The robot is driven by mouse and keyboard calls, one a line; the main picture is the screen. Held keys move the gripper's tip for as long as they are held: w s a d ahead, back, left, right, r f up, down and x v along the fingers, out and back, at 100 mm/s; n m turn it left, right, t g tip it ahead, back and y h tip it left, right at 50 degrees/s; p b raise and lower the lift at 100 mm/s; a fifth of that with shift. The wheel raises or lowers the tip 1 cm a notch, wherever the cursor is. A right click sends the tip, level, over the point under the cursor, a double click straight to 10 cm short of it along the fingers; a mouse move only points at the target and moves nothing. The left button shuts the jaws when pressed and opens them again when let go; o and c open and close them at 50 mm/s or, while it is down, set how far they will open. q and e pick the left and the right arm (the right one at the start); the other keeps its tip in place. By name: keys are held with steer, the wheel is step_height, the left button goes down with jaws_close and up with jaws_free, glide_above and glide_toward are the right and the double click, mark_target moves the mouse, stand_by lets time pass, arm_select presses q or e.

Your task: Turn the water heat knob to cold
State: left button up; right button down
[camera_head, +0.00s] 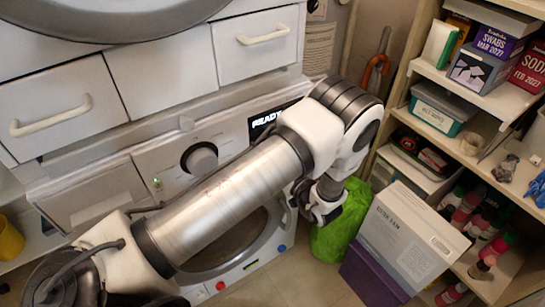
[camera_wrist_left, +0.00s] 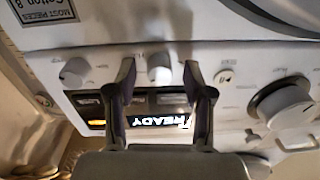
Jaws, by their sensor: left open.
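The washing machine's control panel (camera_head: 165,160) carries a large round dial (camera_head: 200,160) and a lit READY display (camera_head: 265,122). Another small knob (camera_wrist_left: 75,72) is left of the fingers. Knob labels are too small to read. In the head view my left gripper (camera_head: 320,205) hangs right of the machine door.
Shelves (camera_head: 478,95) with boxes and bottles stand at the right. White drawers (camera_head: 255,42) are above the panel.

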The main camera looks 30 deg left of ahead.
arm_select(q)
jaws_close()
steer(key=n+b, duration=0.3)
steer(key=n, duration=0.8)
steer(key=shift+n+h+b, duration=0.3)
steer(key=shift+b, duration=0.05)
stand_by(0.4)
stand_by(0.3)
jaws_free()
